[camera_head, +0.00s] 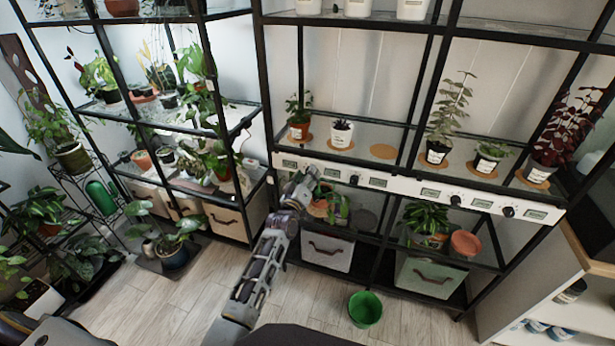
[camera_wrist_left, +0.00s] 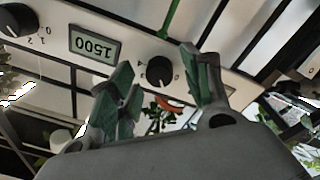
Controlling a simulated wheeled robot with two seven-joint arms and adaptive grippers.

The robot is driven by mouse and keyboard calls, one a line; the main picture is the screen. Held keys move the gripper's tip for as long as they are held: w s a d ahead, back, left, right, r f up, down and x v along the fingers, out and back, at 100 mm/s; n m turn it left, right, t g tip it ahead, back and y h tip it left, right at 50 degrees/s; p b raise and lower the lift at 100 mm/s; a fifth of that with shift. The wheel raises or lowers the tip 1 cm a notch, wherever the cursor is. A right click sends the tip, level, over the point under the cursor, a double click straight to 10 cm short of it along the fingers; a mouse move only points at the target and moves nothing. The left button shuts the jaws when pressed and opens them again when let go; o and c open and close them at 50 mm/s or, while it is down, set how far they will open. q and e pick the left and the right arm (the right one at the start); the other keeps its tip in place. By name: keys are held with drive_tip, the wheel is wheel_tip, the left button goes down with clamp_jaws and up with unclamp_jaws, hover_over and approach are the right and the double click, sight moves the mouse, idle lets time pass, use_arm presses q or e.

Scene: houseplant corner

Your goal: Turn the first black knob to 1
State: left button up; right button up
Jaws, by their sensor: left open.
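A white control strip (camera_head: 405,187) with black knobs and small displays runs along the shelf front. In the left wrist view, a round black knob (camera_wrist_left: 160,70) with small digits around it sits between my open fingers, apart from both. In the head view my left gripper (camera_head: 303,186) is at the strip's left part and covers most of this knob. My left gripper (camera_wrist_left: 157,66) is open and empty. A second black knob (camera_head: 354,180) is further right; it also shows in the left wrist view (camera_wrist_left: 17,20), upside down. My right gripper is not in view.
A display (camera_wrist_left: 95,45) reading 1500 upside down lies between the two knobs. Potted plants stand on the shelf above the strip, including a terracotta pot (camera_head: 299,130). A plant in a pot (camera_head: 320,207) is just below my gripper. A green bucket (camera_head: 365,309) stands on the floor.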

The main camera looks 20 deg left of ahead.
use_arm(q)
drive_tip(key=s, duration=1.1)
drive_tip(key=shift+s+a+f, duration=0.25)
drive_tip(key=shift+f, duration=0.1)
idle(0.7)
